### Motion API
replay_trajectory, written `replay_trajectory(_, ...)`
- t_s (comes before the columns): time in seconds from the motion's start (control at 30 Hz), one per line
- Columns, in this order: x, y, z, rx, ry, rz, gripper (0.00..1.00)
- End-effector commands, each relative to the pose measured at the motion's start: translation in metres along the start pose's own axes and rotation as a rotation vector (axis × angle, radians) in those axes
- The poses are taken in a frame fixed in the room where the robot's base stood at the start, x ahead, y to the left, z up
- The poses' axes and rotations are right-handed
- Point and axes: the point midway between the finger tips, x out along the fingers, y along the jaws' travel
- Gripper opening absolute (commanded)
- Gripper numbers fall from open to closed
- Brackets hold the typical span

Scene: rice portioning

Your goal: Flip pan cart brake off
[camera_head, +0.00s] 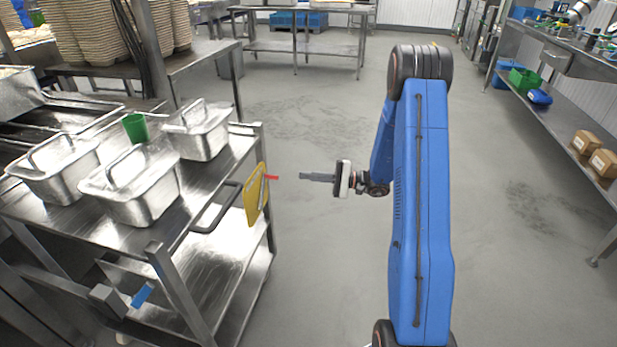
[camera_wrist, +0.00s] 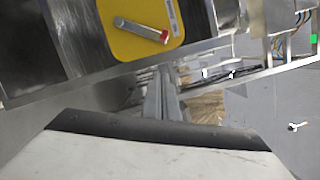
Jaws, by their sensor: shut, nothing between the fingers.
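The pan cart (camera_head: 150,240) stands at the left with several lidded steel pans on top. A yellow plate (camera_head: 254,195) is mounted on its right end, and it also shows at the top of the wrist view (camera_wrist: 110,40). A silver brake lever (camera_wrist: 138,29) with a red tip (camera_head: 271,177) lies across this plate, slanting slightly in the wrist view. My gripper (camera_head: 303,176) is shut and empty, pointing left toward the red tip with a gap between them. In the wrist view the closed fingers (camera_wrist: 160,92) are below the plate, not touching the lever.
A dark cart handle (camera_head: 212,212) sticks out left of the plate. A green cup (camera_head: 135,127) stands among the pans. A steel shelf (camera_head: 560,110) with boxes runs along the right. The floor (camera_head: 315,270) between cart and arm is clear.

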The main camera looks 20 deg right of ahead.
Motion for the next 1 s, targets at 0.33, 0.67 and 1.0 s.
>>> replay_trajectory(0.33, 0.063, 0.0, 0.001, 0.0, -0.003, 0.001, 0.0)
replay_trajectory(0.67, 0.079, 0.0, 0.032, -0.001, 0.0, 0.0, 0.0)
replay_trajectory(1.0, 0.08, 0.0, 0.039, 0.0, 0.001, 0.0, 0.0)
